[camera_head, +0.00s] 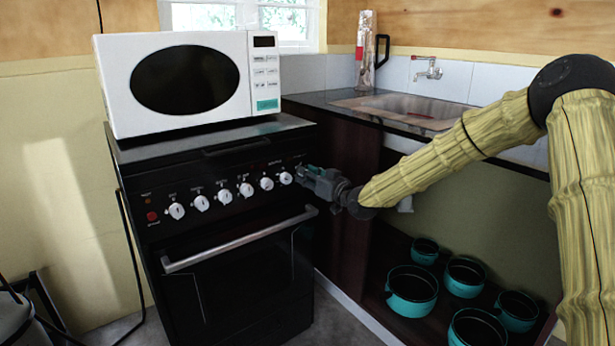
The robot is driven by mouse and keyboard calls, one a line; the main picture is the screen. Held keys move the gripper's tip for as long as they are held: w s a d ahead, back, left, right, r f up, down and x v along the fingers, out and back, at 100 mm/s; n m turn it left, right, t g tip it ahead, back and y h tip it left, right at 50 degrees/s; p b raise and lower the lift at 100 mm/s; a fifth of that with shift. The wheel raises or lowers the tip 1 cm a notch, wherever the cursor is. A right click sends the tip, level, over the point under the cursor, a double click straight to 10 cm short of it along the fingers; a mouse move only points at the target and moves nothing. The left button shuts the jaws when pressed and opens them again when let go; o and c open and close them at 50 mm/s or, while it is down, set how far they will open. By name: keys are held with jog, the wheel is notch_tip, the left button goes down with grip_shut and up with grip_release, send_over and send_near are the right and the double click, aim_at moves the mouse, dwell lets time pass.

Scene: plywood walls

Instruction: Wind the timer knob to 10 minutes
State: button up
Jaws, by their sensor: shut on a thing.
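The black stove (230,240) has a row of white knobs across its front panel. Several of these knobs show, the rightmost clear one (286,178) just left of my gripper (303,174). My gripper is at the right end of the panel, reaching in from the right. It is shut on a knob there, which is mostly hidden by the fingers; I take it to be the timer knob. The printed marks near it are too small to read, so I cannot tell its setting.
A white microwave (190,82) stands on the stove. The oven handle (240,240) juts out below the knobs. A sink (400,108) and counter are at right, with teal pots (412,290) on the low shelf.

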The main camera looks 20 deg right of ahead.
jog(key=shift+n+p, duration=1.25)
jog(key=shift+n, duration=1.95)
jog(key=shift+s+a+n, duration=0.1)
jog(key=shift+n, duration=3.1)
jog(key=o, duration=1.1)
jog(key=shift+c, duration=0.2)
jog(key=v, duration=1.2)
jog(key=shift+r, duration=0.15)
